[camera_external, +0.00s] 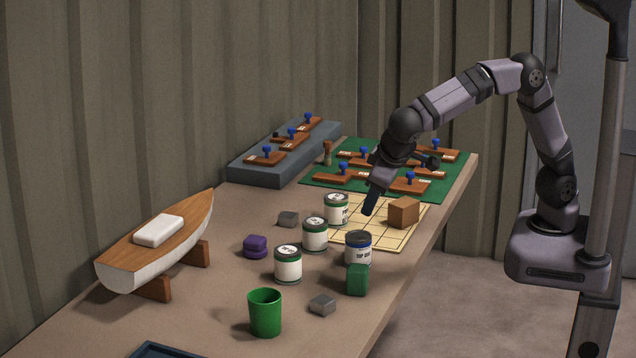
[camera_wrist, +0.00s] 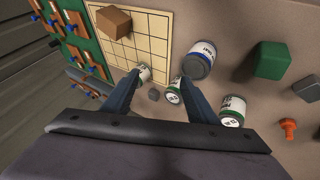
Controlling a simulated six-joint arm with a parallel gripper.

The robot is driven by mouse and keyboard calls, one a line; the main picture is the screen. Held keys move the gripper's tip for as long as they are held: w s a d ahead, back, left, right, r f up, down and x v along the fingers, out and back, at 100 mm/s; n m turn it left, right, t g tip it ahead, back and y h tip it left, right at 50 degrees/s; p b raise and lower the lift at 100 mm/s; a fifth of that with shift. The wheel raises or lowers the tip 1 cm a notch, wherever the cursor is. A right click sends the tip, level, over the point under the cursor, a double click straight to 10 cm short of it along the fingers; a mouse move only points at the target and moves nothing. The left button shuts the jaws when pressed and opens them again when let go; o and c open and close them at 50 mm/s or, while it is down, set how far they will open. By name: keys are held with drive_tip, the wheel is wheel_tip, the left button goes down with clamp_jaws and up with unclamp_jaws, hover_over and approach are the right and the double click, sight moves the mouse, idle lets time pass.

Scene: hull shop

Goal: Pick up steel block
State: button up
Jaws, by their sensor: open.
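Two small grey blocks lie on the workbench, and I cannot tell which is the steel one.
Several paint tins (camera_external: 315,234) stand between the blocks. A brown wooden cube (camera_external: 404,212) sits on the gridded board (camera_external: 380,236). A green block (camera_external: 358,279), a green cup (camera_external: 265,313), a purple piece (camera_external: 255,246) and a model boat (camera_external: 155,246) stand around.

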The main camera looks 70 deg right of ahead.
drive_tip(key=s+a+m+t+y+b, duration=0.1)
drive_tip(key=s+a+m+t+b, duration=0.2)
drive_tip(key=a, duration=1.1)
drive_tip(key=a+t+b, duration=0.3)
drive_tip(key=a+t, duration=0.2)
drive_tip(key=a, duration=0.8)
approach(322, 299)
drive_tip(key=shift+w+d+f, duration=0.15)
drive_tip(key=shift+w, duration=1.1)
drive_tip(key=shift+f, duration=0.3)
drive_tip(key=shift+d+p+x, duration=0.15)
drive_tip(key=shift+p+x, duration=0.5)
drive_tip(key=shift+x, duration=1.15)
drive_tip(key=shift+d+p+x, duration=0.15)
drive_tip(key=shift+p+x, duration=0.45)
drive_tip(key=shift+x, duration=1.25)
drive_tip(key=shift+s+f, duration=0.15)
drive_tip(key=shift+s, duration=0.05)
drive_tip(key=shift+c, duration=0.7)
clamp_jaws()
